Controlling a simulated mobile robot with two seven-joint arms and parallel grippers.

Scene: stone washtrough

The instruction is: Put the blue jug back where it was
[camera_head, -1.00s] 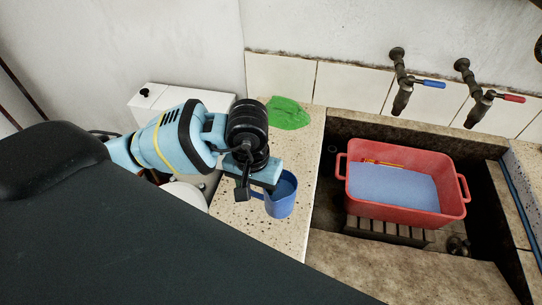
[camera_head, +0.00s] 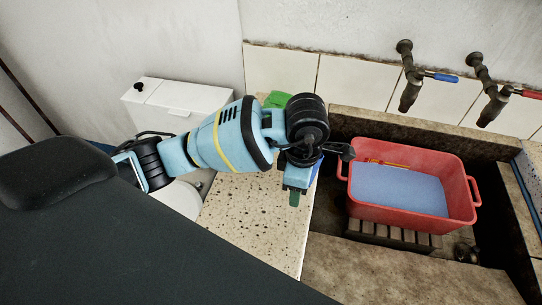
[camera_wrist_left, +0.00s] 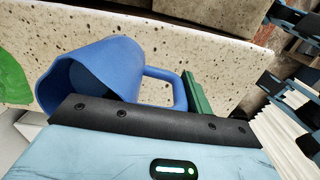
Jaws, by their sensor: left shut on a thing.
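The blue jug (camera_wrist_left: 92,70) shows in the left wrist view, tilted, with its open mouth toward the lower left. Its handle (camera_wrist_left: 165,86) reaches the green finger of my left gripper (camera_wrist_left: 192,98). In the head view my left gripper (camera_head: 293,192) is shut on the jug, over the right edge of the speckled counter (camera_head: 245,215). There the arm hides nearly all of the jug, and only a thin blue sliver shows beside the gripper. I cannot tell whether the jug touches the counter. My right gripper is not in view.
A red tub (camera_head: 408,219) with bluish water stands in the stone trough to the right. A green cloth (camera_head: 277,99) lies at the counter's back. Taps (camera_head: 412,88) stick out of the wall above the trough. The front of the counter is clear.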

